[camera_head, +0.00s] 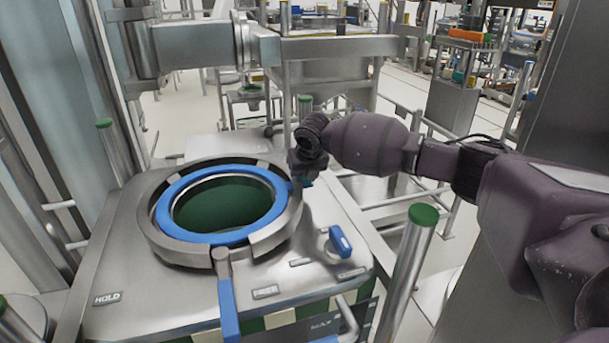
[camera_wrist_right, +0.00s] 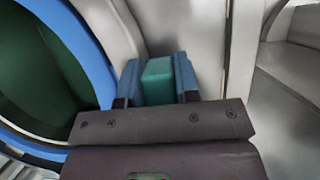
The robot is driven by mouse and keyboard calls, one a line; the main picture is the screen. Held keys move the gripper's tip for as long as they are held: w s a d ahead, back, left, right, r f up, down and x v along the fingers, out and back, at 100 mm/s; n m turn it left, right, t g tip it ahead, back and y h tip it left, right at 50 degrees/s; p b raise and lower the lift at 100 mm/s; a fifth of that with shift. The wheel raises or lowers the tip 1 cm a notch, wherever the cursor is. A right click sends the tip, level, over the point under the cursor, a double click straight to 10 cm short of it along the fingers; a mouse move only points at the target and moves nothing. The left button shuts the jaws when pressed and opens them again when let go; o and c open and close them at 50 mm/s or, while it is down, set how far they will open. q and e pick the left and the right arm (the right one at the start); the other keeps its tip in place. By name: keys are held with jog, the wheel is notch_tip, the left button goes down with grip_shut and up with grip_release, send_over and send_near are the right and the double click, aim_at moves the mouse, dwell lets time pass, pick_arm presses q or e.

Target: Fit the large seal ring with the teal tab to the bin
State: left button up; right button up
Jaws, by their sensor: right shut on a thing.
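The blue seal ring (camera_head: 218,238) lies flat around the round opening of the steel bin (camera_head: 130,285), inside a raised, segmented metal collar. It also shows at the left of the wrist view (camera_wrist_right: 92,45). The ring appears seated level, but I cannot tell how tightly it fits. My right gripper (camera_head: 303,178) is at the far right side of the collar, pointing down. In the wrist view, its two blue-padded fingers (camera_wrist_right: 158,82) are shut on the teal tab (camera_wrist_right: 158,84). The tab is mostly hidden in the head view. My left gripper is not in view.
A blue-handled clamp lever (camera_head: 228,300) stands at the collar's front. A blue knob (camera_head: 340,241) is on the bin top at right. Green-capped posts, one at front right (camera_head: 408,270), stand around the bin. A metal fixture (camera_head: 205,48) stands behind.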

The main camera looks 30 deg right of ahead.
jog(key=shift+f, duration=0.2)
dwell(0.6)
jog(key=o, duration=1.1)
jog(key=shift+c, duration=0.2)
jog(key=shift+r, duration=0.1)
jog(key=v, duration=1)
jog(key=shift+r+p, duration=0.3)
jog(key=shift+s, duration=0.15)
